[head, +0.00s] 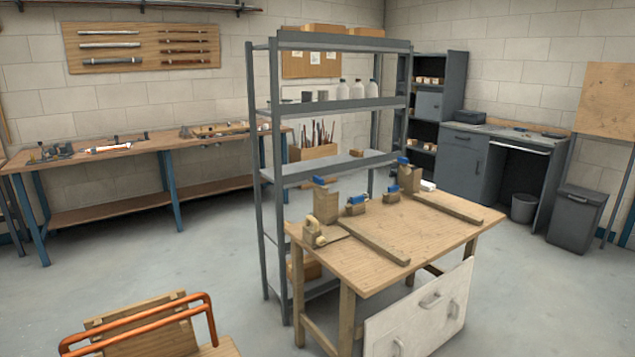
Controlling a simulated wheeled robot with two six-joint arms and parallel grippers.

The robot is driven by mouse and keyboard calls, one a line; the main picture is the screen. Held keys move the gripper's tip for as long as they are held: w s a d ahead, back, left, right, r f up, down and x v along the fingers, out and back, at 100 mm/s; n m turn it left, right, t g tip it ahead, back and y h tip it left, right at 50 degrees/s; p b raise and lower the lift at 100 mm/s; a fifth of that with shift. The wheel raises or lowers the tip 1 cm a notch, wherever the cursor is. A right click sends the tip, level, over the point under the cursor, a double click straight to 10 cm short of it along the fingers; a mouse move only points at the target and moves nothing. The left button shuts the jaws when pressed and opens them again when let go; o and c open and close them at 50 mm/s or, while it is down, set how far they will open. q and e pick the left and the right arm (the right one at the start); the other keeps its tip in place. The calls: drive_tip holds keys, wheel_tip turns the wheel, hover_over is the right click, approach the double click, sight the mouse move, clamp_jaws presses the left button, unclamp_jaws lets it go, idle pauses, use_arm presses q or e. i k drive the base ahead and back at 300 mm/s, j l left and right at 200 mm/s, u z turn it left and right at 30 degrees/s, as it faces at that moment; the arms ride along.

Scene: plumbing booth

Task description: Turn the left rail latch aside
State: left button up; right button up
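A wooden table (400,280) stands at the centre right. Two long wooden rails lie on its top, a left rail (370,240) and a right rail (448,207). At the back of the top, several wooden blocks carry blue parts: a tall left block (326,206), a low block (356,207), a small block (391,196) and a tall right block (409,179). A wooden piece with a pale yellow curved part (313,233) sits at the left corner. Which of these is the left rail latch, I cannot tell. Neither of my grippers is in view.
A grey metal shelf (267,180) stands right behind the table. A white panel with handles (420,312) leans at the table's front. An orange tubular frame with wooden boards (140,325) is at the lower left. Open floor (150,250) lies to the left.

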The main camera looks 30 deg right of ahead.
sight(318, 181)
drive_tip(key=l+z, duration=0.1)
drive_tip(key=z, duration=0.5)
drive_tip(key=i+l+z, duration=0.35)
drive_tip(key=i, duration=0.15)
drive_tip(key=i+l+z, duration=0.3)
drive_tip(key=i, duration=0.2)
drive_tip(key=i+z, duration=0.35)
drive_tip(key=i, duration=0.15)
